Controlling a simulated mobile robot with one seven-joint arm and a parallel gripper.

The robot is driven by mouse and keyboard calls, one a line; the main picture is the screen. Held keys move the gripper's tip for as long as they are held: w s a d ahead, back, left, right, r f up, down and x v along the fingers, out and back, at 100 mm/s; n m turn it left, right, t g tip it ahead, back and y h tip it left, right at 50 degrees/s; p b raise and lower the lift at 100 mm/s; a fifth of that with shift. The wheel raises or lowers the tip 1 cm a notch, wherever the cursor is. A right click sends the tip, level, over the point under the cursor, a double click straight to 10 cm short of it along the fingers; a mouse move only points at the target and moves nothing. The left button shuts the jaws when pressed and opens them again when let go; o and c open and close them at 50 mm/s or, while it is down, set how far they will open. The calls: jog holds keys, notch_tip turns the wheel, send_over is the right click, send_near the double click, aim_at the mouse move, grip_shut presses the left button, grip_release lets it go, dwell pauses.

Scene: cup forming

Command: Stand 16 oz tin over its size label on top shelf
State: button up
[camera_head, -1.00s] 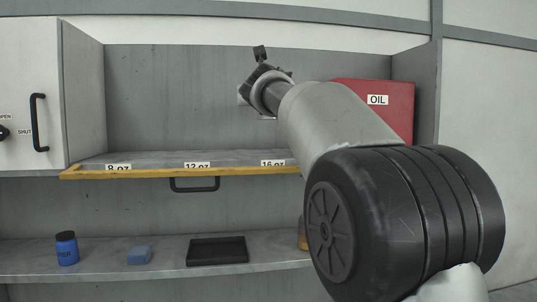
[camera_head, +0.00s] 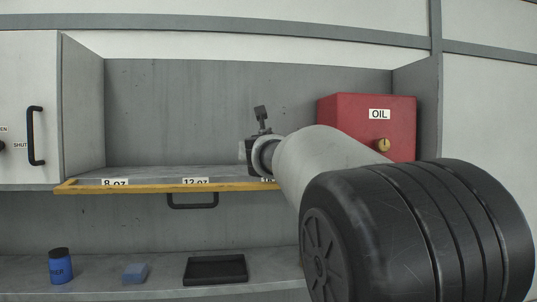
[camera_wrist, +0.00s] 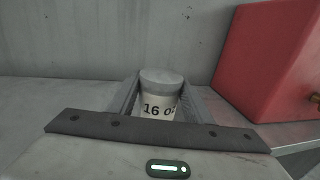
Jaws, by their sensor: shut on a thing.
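The 16 oz tin (camera_wrist: 160,92) is a light cylinder with a grey lid and the print "16 oz" on its side. In the wrist view it stands between the two fingers of my gripper (camera_wrist: 160,98), which is shut on it. In the head view my gripper (camera_head: 244,152) is over the right part of the top shelf (camera_head: 150,176), mostly hidden behind my arm. The 16 oz size label (camera_head: 268,181) on the yellow shelf edge is mostly covered by my arm. I cannot tell whether the tin touches the shelf.
A red OIL box (camera_head: 345,112) stands right of my gripper. The 8 oz label (camera_head: 115,182) and 12 oz label (camera_head: 195,181) mark clear shelf. Below are a blue jar (camera_head: 60,268), a blue block (camera_head: 135,273) and a black tray (camera_head: 215,281).

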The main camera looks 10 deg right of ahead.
jog(key=shift+f, duration=0.35)
jog(key=o, duration=0.8)
jog(key=shift+f, duration=0.1)
jog(key=o, duration=0.4)
jog(key=shift+o, duration=0.2)
jog(key=shift+r, duration=0.2)
jog(key=s+a+b, duration=0.2)
jog(key=s, duration=1)
jog(key=shift+a, duration=0.15)
jog(key=shift+w, duration=0.1)
